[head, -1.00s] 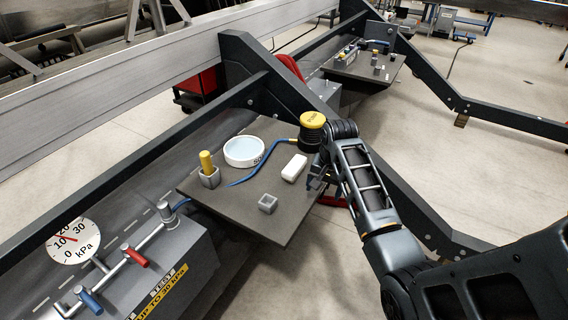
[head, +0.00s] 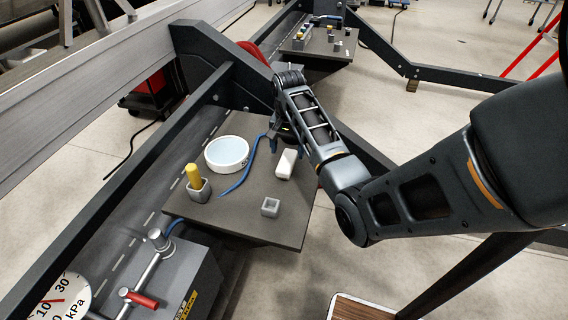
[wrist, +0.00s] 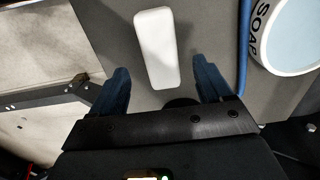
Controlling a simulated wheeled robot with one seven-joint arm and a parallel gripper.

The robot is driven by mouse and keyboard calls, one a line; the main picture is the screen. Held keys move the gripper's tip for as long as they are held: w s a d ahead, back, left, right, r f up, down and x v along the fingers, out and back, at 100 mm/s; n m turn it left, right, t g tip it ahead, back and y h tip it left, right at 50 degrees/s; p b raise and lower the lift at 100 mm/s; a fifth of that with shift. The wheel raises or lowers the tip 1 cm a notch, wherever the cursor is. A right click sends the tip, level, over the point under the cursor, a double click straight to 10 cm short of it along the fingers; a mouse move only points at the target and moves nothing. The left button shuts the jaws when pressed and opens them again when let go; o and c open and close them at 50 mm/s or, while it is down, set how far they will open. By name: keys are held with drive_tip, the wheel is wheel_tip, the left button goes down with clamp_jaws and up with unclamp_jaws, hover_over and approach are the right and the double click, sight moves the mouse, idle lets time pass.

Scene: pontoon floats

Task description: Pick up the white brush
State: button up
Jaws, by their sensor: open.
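A white rounded block (head: 286,164), which I take to be the white brush, lies on the dark shelf (head: 250,208). In the wrist view the white brush (wrist: 158,47) lies just beyond the fingertips, lined up roughly between them. My gripper (wrist: 162,76) is open and empty, with one blue finger on each side. In the head view my gripper (head: 294,155) hangs at the brush's far end, partly hidden by my arm. I cannot tell the exact height gap.
A round white soap dish (head: 228,153) and a blue hose (head: 243,172) lie left of the brush. A small grey square cup (head: 270,207) is nearer, and a yellow peg stands in a grey holder (head: 198,188). Dark frame beams border the shelf.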

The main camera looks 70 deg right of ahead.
sight(287, 159)
wheel_tip(287, 159, down, 5)
drive_tip(key=shift+a+f, duration=0.1)
idle(0.3)
drive_tip(key=c, duration=1.2)
drive_tip(key=shift+o, duration=0.2)
drive_tip(key=shift+r, duration=0.6)
wheel_tip(287, 159, up, 3)
drive_tip(key=shift+w+f, duration=0.1)
drive_tip(key=shift+f, duration=0.1)
drive_tip(key=s+d+r, duration=0.2)
drive_tip(key=d, duration=0.1)
drive_tip(key=s+d+r+b, duration=0.1)
drive_tip(key=s+d+r, duration=0.1)
drive_tip(key=d+r, duration=0.1)
drive_tip(key=s+d+r, duration=0.2)
drive_tip(key=s+d, duration=0.1)
drive_tip(key=shift+s+d+r, duration=0.1)
drive_tip(key=shift+d+r, duration=0.05)
